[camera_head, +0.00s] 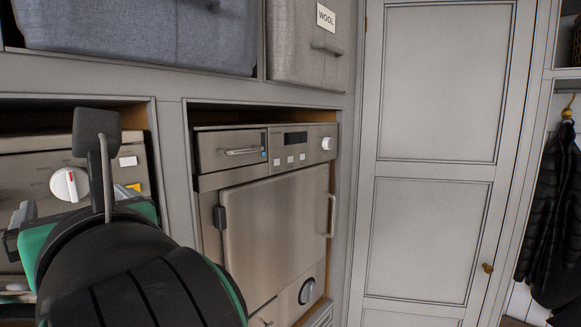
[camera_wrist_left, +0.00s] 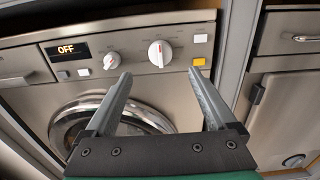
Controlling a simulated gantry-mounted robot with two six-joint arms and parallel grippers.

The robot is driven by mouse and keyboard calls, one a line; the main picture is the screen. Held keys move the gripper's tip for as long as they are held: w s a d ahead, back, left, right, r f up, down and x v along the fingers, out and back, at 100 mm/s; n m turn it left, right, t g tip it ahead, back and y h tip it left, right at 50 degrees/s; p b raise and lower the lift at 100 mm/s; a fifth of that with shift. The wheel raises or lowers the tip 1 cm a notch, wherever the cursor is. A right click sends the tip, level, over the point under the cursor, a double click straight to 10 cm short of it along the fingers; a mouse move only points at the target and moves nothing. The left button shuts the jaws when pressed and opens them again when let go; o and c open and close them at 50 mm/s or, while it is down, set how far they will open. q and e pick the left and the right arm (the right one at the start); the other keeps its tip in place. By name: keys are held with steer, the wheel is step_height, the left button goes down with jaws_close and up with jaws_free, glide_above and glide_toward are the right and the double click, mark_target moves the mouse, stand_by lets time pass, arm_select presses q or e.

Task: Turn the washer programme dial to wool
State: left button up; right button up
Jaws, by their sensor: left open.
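The washer (camera_wrist_left: 40,110) has a steel front and a display (camera_wrist_left: 69,50) reading OFF. Its larger white dial (camera_wrist_left: 160,53) has a red mark, pointing roughly up, and fine print around it too small to read. This dial also shows in the head view (camera_head: 69,184). A smaller white dial (camera_wrist_left: 111,61) sits to its left. My left gripper (camera_wrist_left: 160,76) is open and empty, its two fingers spread below and either side of the larger dial, apart from it. In the head view my left gripper (camera_head: 60,170) partly covers the washer. My right gripper is not in view.
White (camera_wrist_left: 200,38) and yellow (camera_wrist_left: 198,61) buttons sit right of the larger dial. A second steel appliance (camera_head: 265,220) stands to the right. Grey fabric bins, one labelled WOOL (camera_head: 326,17), are on the shelf above. A closed panelled door (camera_head: 435,150) is further right.

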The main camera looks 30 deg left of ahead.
mark_target(72, 183)
arm_select(q)
steer(key=p+x, duration=0.3)
steer(key=x, duration=0.7)
steer(key=shift+r, duration=0.15)
steer(key=shift+w+a, duration=0.2)
steer(key=shift+a, duration=0.15)
steer(key=c, duration=1.4)
